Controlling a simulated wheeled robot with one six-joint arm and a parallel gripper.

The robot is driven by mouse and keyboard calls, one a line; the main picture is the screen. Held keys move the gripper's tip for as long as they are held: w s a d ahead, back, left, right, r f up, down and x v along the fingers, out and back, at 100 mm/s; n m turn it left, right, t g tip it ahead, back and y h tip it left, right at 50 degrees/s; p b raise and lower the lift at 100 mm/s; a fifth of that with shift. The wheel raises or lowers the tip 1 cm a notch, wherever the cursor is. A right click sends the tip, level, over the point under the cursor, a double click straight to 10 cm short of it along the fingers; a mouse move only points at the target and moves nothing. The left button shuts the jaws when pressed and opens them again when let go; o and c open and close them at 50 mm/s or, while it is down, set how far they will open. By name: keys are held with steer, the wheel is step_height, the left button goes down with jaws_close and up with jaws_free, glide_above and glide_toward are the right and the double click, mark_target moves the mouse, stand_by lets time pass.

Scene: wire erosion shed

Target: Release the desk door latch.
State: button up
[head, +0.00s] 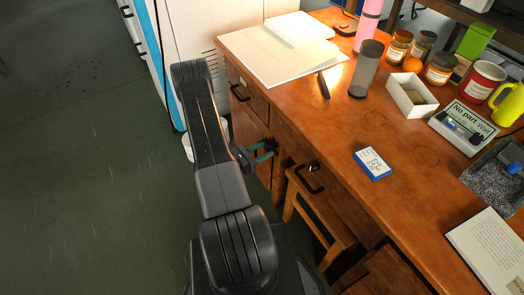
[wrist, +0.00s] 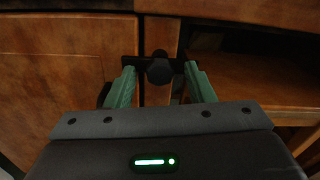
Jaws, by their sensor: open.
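The desk door (wrist: 65,60) is a brown wooden panel at the left of the wrist view, and it looks closed. The latch (wrist: 159,70) is a dark crossbar with a round knob at the door's right edge. My gripper (wrist: 160,76) has green fingers, spread apart on either side of the knob. The fingertips reach the ends of the crossbar; I cannot tell whether they touch it. In the head view my gripper (head: 263,153) is at the desk's front, below the top drawer, and the latch is too small and covered to make out clearly.
A wooden chair (head: 318,222) stands close to the right of my gripper. Green floor (head: 80,150) is clear at left.

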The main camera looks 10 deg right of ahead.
steer(key=c, duration=1)
steer(key=shift+b, duration=0.3)
steer(key=m+b, duration=1.8)
steer(key=b, duration=0.3)
steer(key=shift+s+f, duration=0.1)
steer(key=shift+f, duration=0.05)
